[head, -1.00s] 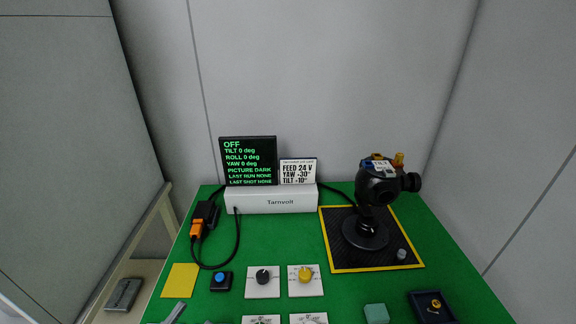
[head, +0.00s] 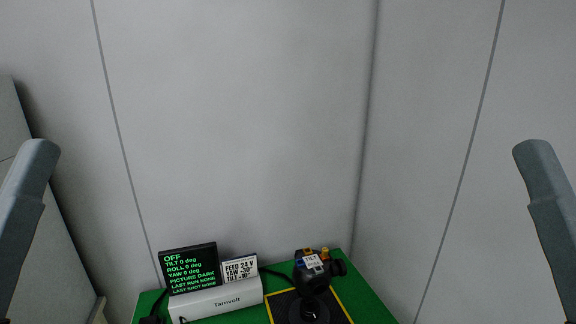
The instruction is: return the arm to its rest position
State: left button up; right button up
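Two grey parts of my own arms rise at the left and right edges of the head view, their rounded ends up against the wall behind. Neither gripper's fingers show, so I cannot see whether they hold anything. The black gimbal camera (head: 313,268) stands on its black mat with a yellow border (head: 340,306), low in the view. The dark screen (head: 188,269) reads OFF, with tilt, roll and yaw at 0 deg and picture dark. A white card (head: 240,268) beside it reads FEED 24 V, YAW -30°, TILT -10°.
The white Tarnvolt box (head: 218,301) stands in front of the screen. The green table top (head: 362,300) shows only at the bottom; its front part is out of view. Pale wall panels (head: 240,120) fill the background. The space between my arms is clear.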

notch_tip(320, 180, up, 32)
jog(key=p, duration=2.9)
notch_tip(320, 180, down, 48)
jog(key=b, duration=4.7)
jog(key=shift+b, duration=0.4)
